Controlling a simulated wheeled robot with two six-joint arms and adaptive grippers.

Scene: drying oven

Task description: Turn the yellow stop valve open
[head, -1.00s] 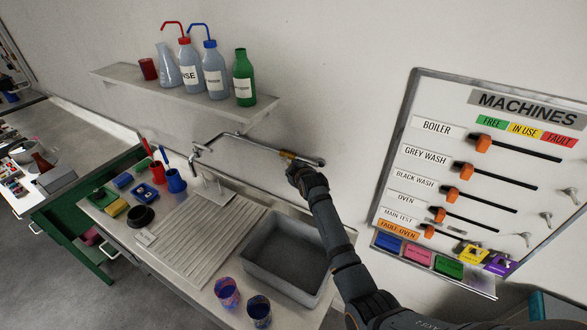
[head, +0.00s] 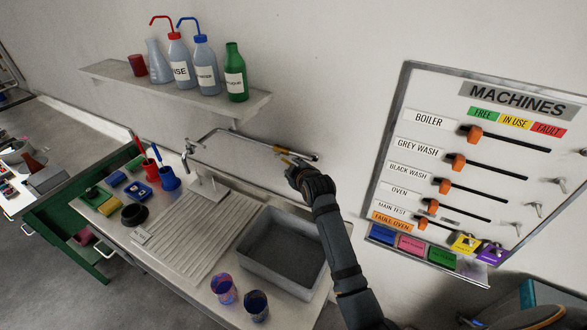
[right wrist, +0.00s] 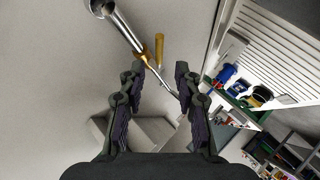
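The yellow stop valve (head: 283,150) sits on a thin metal pipe (head: 225,132) along the wall behind the sink. In the right wrist view its yellow handle (right wrist: 159,48) stands beside the pipe, near a brass-coloured collar. My right gripper (head: 291,165) is just below the valve in the head view. In the right wrist view the gripper (right wrist: 160,74) is open and empty. Its fingers are spread, with the handle just beyond the tips and roughly between them. I cannot tell whether a finger touches the pipe. My left gripper is not in view.
A grey sink basin (head: 282,250) and a ribbed drainer lie below the pipe. Two cups (head: 224,289) stand at the counter's front. A shelf (head: 170,92) with bottles is above left. The machines board (head: 480,165) hangs to the right.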

